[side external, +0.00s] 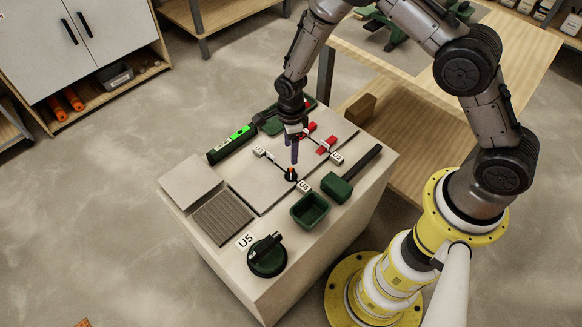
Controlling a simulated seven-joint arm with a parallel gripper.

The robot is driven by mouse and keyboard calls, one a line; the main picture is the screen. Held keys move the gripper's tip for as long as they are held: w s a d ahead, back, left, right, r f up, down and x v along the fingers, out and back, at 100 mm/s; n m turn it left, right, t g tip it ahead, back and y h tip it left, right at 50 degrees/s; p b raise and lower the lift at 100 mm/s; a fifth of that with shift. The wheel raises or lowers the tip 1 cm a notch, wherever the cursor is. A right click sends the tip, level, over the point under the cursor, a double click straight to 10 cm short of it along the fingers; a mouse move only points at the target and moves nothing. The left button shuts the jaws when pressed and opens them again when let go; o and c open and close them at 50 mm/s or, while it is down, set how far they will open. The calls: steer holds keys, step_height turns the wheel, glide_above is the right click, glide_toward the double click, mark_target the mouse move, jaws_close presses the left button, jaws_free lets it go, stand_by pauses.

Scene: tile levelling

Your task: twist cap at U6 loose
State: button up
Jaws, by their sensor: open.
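The cap at U6 (291,175) is a small dark round piece on the pale tiles, near the middle of the block's top. A white label U6 (304,186) lies just to its right and below. My gripper (294,160) points down right above the cap, its purplish fingers close to it. A small orange spot shows between the fingertips and the cap. The gripper is open. I cannot tell whether the fingers touch the cap or stand around it, since they are small and partly overlap it.
A green tray (309,210) and a green-headed mallet (348,178) lie right of the cap. Red pieces (326,145) and labels stand behind. A green-lit level (232,143) lies at the left back. A dark green round tool (267,256) sits by label U5 (245,240) in front.

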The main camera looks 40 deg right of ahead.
mark_target(291, 168)
step_height(291, 168, down, 10)
steer(key=shift+r, duration=0.1)
stand_by(0.4)
jaws_close()
